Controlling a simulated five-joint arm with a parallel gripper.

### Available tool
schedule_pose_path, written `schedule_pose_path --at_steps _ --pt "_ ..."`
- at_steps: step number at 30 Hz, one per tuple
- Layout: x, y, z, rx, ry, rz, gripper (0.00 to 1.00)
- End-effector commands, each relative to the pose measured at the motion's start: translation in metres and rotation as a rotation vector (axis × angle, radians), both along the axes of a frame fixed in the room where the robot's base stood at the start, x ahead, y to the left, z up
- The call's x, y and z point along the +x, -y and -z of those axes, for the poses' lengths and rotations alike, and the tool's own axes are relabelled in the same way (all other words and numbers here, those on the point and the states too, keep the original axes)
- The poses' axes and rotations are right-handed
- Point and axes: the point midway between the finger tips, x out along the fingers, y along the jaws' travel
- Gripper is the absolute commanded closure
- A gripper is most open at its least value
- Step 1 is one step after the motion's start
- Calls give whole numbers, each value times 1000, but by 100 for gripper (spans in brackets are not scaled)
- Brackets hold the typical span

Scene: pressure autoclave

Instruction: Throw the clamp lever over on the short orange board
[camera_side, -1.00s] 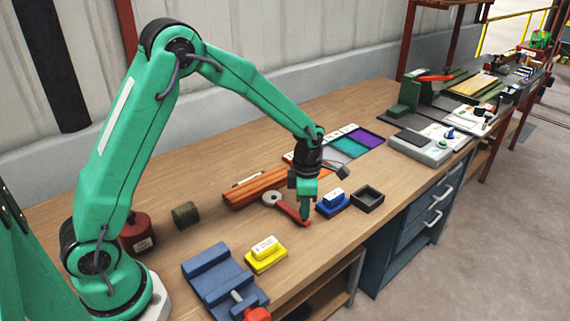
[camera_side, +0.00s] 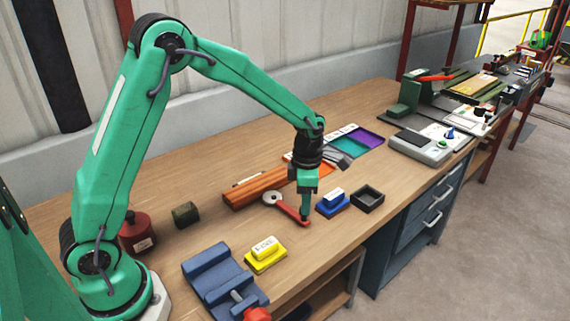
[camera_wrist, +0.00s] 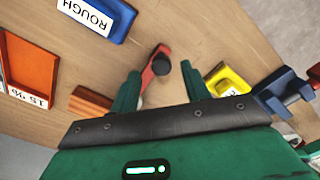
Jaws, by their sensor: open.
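A red clamp lever (camera_side: 291,208) with a round grey hub (camera_side: 270,198) lies beside orange boards (camera_side: 252,188) on the bench. The lever's free end points to the front right, towards the bench edge. In the wrist view the lever (camera_wrist: 150,75) ends in a dark round knob (camera_wrist: 161,67). My gripper (camera_side: 305,214) points down at this free end. The wrist view shows my gripper (camera_wrist: 160,88) open, with the lever between its two fingers. Whether either finger touches the lever cannot be told. Part of an orange board (camera_wrist: 92,102) shows at left; the hub is mostly hidden.
A blue block (camera_side: 333,201) and dark open box (camera_side: 367,199) stand right of my gripper. A yellow block (camera_side: 266,253) and blue vise (camera_side: 222,277) stand at front left. A tray with coloured compartments (camera_side: 365,138) lies behind.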

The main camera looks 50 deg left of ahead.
Motion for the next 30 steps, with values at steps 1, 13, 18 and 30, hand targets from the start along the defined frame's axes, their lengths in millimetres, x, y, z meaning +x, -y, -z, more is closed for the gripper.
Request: schedule_pose_path --at_steps 1,13,18,30 --pt "1 0 -8 0 5 0 53" --pt "1 0 -51 -1 4 -1 53" --pt "1 0 -55 -1 4 -1 53" --pt "-2 -1 -59 -1 10 27 53"
